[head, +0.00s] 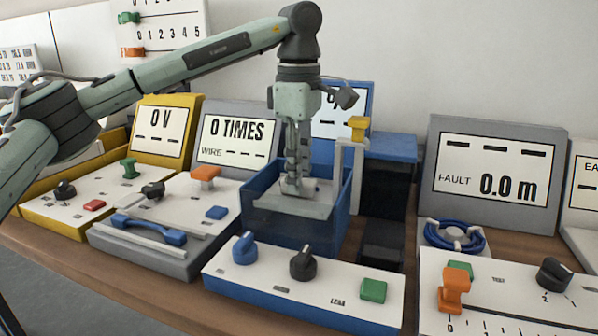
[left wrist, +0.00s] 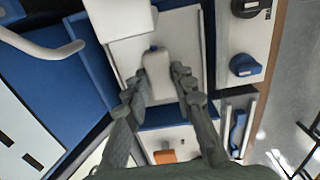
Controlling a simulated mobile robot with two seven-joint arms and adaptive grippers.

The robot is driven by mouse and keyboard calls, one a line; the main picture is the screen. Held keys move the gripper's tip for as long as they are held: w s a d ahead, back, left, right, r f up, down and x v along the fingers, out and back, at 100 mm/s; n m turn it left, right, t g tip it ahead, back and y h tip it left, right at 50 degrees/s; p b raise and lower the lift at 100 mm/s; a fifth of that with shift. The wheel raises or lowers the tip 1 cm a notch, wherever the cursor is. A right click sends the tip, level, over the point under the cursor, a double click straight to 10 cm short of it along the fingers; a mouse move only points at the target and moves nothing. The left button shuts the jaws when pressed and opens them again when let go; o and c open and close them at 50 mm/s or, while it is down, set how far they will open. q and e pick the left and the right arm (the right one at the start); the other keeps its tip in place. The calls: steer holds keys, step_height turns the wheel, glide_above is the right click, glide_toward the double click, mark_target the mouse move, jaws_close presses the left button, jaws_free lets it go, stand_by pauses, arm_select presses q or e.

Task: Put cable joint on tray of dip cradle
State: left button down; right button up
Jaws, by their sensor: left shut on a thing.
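My left gripper (head: 294,182) points straight down over the blue tank (head: 262,211). The cable joint is mostly hidden by the fingers in the head view. The light grey tray (head: 285,207) of the dip cradle lies at the tank's mouth, directly beneath the fingers. It also shows behind the joint in the left wrist view (left wrist: 184,48). I cannot tell whether joint and tray touch. My right gripper is not in view.
The cradle's pale post with a yellow top (head: 357,128) stands close right of the gripper. A blue-edged control panel (head: 302,281) with knobs and a green button lies in front. A grey wire console (head: 183,215) stands left; a fault-display station (head: 489,178) stands right.

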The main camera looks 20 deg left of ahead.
arm_select(q)
steer(key=shift+f, duration=0.1)
steer(key=c, duration=1.6)
jaws_free()
steer(key=o, duration=0.3)
steer(key=shift+o, duration=0.2)
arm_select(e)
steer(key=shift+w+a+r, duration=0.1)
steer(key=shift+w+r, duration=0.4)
arm_select(q)
steer(key=shift+r, duration=0.3)
step_height(320, 180, up, 7)
steer(key=shift+f, duration=0.15)
steer(key=shift+r+p, duration=0.5)
steer(key=shift+r, duration=2)
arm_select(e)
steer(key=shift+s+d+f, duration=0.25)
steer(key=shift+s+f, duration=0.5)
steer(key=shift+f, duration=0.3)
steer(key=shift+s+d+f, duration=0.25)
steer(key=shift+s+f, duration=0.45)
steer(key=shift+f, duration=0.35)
